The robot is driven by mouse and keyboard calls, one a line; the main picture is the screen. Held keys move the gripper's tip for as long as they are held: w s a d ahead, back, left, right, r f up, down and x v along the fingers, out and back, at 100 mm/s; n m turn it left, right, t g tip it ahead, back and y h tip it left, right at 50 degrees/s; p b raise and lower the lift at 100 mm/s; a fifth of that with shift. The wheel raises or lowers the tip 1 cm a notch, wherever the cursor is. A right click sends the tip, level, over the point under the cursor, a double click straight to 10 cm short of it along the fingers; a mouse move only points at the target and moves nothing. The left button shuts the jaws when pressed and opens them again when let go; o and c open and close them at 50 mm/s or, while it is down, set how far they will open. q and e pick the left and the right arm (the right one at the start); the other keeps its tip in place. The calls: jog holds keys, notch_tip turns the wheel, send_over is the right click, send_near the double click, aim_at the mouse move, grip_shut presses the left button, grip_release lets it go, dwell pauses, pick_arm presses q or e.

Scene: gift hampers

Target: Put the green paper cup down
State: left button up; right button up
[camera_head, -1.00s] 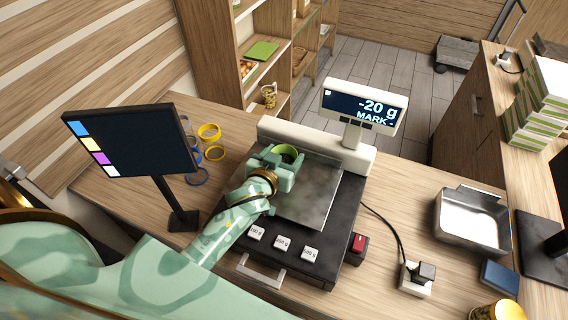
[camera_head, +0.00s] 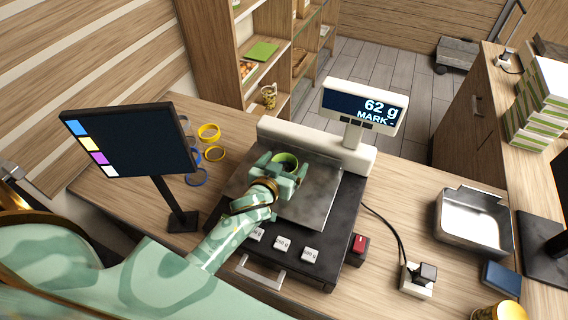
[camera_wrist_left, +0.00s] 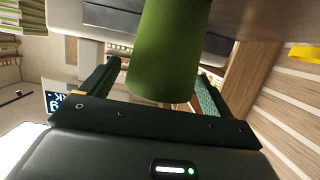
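The green paper cup (camera_head: 286,159) stands on the scale's metal plate (camera_head: 322,186), seen from above in the head view. My left gripper (camera_head: 284,172) is around it at plate height, one finger on each side. In the left wrist view the cup (camera_wrist_left: 170,50) hangs into the picture from the top, between my left fingers (camera_wrist_left: 160,82). A gap shows between the cup and the finger on the picture's left, so the gripper looks open. Contact on the other side is unclear. The scale display (camera_head: 364,106) reads 62 g. My right gripper is out of view.
A dark screen on a stand (camera_head: 132,140) is left of the scale. Yellow and blue rings (camera_head: 208,132) lie behind it. Labelled blocks (camera_head: 282,243) sit along the scale's front. A metal tray (camera_head: 472,222) and a socket box (camera_head: 417,279) are on the right.

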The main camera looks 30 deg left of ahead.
pick_arm(q)
jog(key=shift+s+r, duration=0.1)
jog(key=shift+r, duration=0.1)
jog(key=v, duration=1.1)
jog(key=shift+s+r, duration=0.15)
jog(key=shift+s, duration=0.25)
